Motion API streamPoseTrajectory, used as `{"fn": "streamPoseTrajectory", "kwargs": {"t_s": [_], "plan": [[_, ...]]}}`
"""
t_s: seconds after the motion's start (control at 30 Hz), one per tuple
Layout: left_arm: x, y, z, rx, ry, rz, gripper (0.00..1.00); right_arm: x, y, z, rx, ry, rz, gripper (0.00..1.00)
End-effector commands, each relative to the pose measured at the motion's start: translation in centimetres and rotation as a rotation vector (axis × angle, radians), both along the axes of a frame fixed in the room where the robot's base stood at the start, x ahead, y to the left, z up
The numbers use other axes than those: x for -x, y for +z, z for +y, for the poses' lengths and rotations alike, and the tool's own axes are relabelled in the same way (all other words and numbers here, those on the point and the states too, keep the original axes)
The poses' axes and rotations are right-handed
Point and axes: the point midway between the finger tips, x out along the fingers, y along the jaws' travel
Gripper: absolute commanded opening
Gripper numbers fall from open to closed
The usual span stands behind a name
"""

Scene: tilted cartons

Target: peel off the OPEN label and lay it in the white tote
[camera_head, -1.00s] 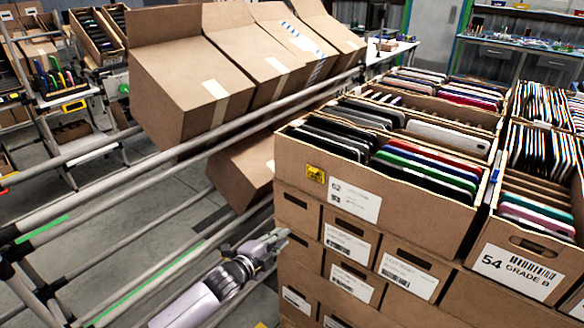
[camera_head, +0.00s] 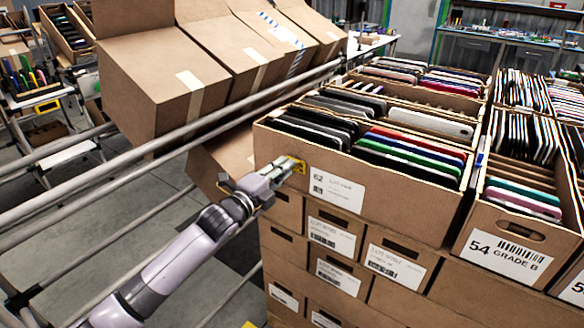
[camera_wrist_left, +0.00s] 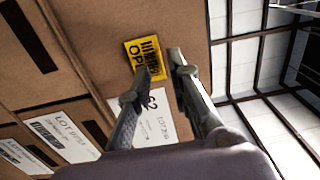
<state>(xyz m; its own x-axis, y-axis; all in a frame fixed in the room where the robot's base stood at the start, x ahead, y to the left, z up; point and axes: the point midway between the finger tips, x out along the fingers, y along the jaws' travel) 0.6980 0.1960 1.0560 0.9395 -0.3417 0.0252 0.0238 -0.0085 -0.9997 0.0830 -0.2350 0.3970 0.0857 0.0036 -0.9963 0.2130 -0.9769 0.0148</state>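The yellow OPEN label (camera_head: 300,166) is stuck on the front of the carton marked 62 (camera_head: 400,200), near its left edge. It also shows in the left wrist view (camera_wrist_left: 140,50), lying flat, with its lower part behind a finger. My left gripper (camera_head: 287,169) is at the label, partly covering it in the head view. In the left wrist view its two fingers (camera_wrist_left: 159,60) are apart with nothing between them; one overlaps the label, the other is beside it. I cannot tell whether they touch it. My right gripper and the white tote are not in view.
A white 62 label (camera_head: 336,190) is right of the OPEN label. Stacked cartons (camera_head: 335,255) stand below, and a carton marked 54 (camera_head: 515,225) is at right. Tilted cartons (camera_head: 160,75) rest on a pipe rack (camera_head: 150,160) at left. Grey floor (camera_head: 150,215) shows beneath.

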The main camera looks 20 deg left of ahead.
Motion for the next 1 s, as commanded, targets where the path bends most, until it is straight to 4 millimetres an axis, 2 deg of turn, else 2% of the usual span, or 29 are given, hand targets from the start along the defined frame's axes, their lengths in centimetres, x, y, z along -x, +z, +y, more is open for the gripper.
{"fn": "streamPoseTrajectory", "kwargs": {"t_s": [0.23, 0.6, 1.0], "plan": [[-1.9, 0.1, -0.7, 0.000, 0.001, 0.000, 0.18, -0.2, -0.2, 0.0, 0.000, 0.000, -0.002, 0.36], [-2.2, 0.1, -0.8, 0.000, 0.000, 0.001, 0.18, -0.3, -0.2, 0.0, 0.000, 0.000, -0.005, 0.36], [-2.2, 0.1, -0.8, 0.000, 0.000, 0.001, 0.05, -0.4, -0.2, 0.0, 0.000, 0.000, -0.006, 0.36]]}}
